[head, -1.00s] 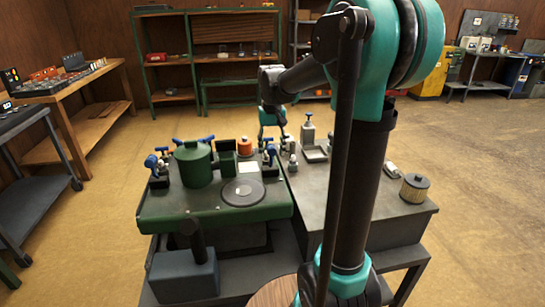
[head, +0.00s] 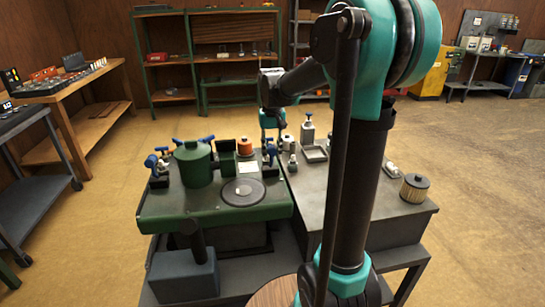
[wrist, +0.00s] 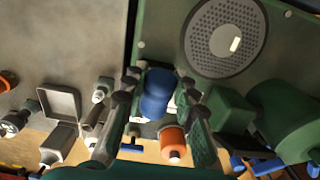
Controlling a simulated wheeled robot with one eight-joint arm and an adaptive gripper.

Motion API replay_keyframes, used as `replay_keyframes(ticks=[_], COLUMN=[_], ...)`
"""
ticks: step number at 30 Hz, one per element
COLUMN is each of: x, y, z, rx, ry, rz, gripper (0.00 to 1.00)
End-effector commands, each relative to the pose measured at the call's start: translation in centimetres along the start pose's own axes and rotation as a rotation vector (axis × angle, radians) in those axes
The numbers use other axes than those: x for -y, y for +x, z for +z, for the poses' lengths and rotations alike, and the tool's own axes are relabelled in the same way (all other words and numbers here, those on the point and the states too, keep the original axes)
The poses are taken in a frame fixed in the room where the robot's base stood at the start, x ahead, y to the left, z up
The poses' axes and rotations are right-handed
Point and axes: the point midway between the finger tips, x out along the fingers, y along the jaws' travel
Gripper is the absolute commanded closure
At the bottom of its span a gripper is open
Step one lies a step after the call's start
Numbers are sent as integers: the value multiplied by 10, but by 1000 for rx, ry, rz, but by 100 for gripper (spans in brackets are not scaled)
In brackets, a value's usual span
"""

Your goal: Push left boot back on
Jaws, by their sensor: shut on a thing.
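My gripper (wrist: 160,82) is shut on a blue cylindrical boot (wrist: 157,94) in the wrist view, with one finger on each side of it. In the head view my gripper (head: 271,141) is at the far right edge of the green mower deck (head: 217,216), pointing down, with blue (head: 269,150) showing at its fingers. Another blue-topped fitting (head: 151,162) stands at the deck's left edge. What lies under the held boot is hidden, so I cannot tell how far on it sits.
A green cylinder (head: 194,165), a round perforated disc (head: 243,191) and an orange-capped part (head: 244,147) stand on the deck close to my gripper. The grey bench (head: 345,215) on the right holds a small tray (head: 314,153) and a canister filter (head: 414,188); its front is mostly clear.

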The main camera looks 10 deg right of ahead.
Motion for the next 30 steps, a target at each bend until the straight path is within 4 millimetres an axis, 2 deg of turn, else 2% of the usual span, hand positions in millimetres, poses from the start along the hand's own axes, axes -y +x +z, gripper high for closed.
replay_keyframes(ticks=[23,30], x=[0,0], y=[-7,-7], z=[-30,-44], rx=[-1,-1], ry=[0,0], rz=[0,0], gripper=[82,82])
